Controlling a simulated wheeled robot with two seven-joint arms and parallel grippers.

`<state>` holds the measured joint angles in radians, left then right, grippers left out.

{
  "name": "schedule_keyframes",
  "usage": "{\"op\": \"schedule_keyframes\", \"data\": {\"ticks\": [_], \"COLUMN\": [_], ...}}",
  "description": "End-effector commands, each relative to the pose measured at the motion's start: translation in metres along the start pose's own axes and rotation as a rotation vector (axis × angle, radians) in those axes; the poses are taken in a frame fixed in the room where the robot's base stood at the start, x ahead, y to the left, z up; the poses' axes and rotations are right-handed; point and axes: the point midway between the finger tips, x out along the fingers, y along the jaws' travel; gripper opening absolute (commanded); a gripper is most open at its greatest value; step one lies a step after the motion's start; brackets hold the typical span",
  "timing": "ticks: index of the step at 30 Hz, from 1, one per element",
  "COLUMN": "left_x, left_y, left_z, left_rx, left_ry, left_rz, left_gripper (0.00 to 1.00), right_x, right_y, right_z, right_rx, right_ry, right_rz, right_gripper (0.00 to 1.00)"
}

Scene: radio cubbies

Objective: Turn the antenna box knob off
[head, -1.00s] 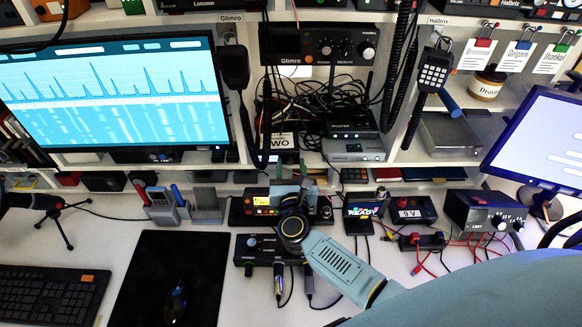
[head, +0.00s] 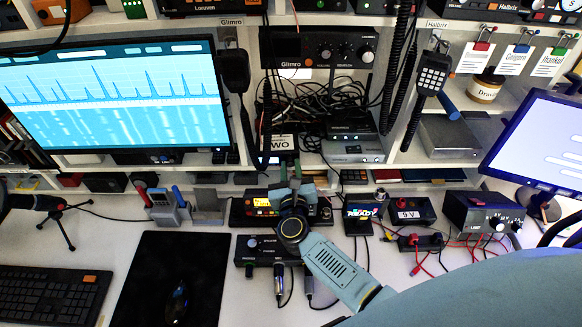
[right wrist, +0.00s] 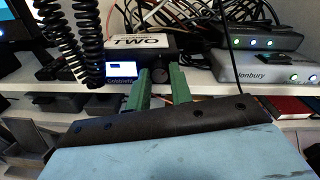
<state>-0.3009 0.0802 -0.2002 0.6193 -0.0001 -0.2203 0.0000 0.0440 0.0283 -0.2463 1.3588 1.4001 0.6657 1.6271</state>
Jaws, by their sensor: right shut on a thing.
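A small black box (right wrist: 185,43) with a lit blue-white screen and a white label reading "TWO" stands on the low shelf. I take it to be the antenna box; its small print is not readable. Its dark round knob (right wrist: 160,75) is right of the screen. My right gripper (right wrist: 159,82) has its green fingers on either side of the knob, shut on it. The knob is too small to make out there. My left gripper is not in view.
A coiled black cord (right wrist: 82,40) hangs just left of the box. A grey router (right wrist: 265,66) stands to its right, with cables behind.

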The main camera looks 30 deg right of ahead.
Motion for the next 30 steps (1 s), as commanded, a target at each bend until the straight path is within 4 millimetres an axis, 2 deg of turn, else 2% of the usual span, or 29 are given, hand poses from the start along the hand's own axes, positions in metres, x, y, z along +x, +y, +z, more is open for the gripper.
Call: {"op": "schedule_keyframes", "data": {"ticks": [18,30], "left_x": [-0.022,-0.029], "left_y": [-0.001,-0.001], "left_z": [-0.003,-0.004], "left_rx": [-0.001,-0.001], "left_ry": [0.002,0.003], "left_rz": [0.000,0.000], "left_gripper": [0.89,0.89], "right_x": [-0.001,0.000], "right_y": [0.001,0.001], "right_z": [0.001,0.001], "right_rx": [-0.554,-0.748], "right_ry": [0.025,0.033], "right_rz": [0.000,-0.001], "right_gripper": [0.00,0.00]}}
